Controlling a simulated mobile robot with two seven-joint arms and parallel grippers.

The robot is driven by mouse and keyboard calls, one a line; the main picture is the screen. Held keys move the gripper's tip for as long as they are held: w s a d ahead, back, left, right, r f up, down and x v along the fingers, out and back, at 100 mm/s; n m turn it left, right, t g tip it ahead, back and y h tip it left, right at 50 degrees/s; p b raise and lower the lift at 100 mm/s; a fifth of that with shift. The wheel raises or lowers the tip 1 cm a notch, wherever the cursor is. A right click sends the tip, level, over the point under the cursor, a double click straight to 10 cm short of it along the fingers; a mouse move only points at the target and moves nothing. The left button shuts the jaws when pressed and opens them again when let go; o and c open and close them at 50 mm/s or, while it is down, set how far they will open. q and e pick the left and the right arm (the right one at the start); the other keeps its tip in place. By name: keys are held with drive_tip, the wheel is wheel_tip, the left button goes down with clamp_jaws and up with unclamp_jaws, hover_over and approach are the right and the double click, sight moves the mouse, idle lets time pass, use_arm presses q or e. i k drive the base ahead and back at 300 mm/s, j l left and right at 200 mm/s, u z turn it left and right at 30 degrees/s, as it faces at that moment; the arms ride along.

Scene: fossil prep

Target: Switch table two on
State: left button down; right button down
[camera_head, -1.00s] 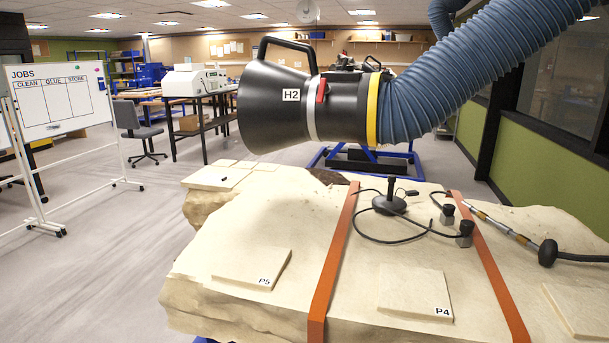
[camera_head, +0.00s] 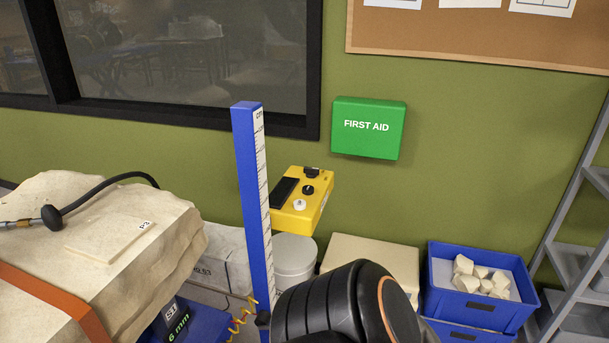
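A yellow control box (camera_head: 303,201) with a dark panel, two black knobs or buttons and one white one shows right of a blue post. The blue post (camera_head: 252,190) is upright and carries a measuring scale. The box may be a table control, but I cannot read any label on it. A fossil block (camera_head: 170,225) with a plate marked P3 rests on a blue table (camera_head: 205,322) at the lower left. A black rounded part of my arm covers the bottom middle. Neither gripper is in view.
A green first aid box (camera_head: 368,128) hangs on the green wall. A blue crate (camera_head: 470,311) with pale stone pieces stands at lower right beside grey shelving (camera_head: 575,245). A white bucket (camera_head: 293,258) and a beige box (camera_head: 370,262) stand by the wall. A coiled yellow cable (camera_head: 241,318) hangs near the post.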

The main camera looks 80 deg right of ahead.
sight(310, 173)
drive_tip(key=z, duration=2.55)
drive_tip(key=i+l+u, duration=0.1)
drive_tip(key=u, duration=0.6)
drive_tip(key=i+l+u, duration=0.25)
drive_tip(key=l, duration=0.15)
drive_tip(key=i+l+u, duration=0.25)
drive_tip(key=l, duration=0.15)
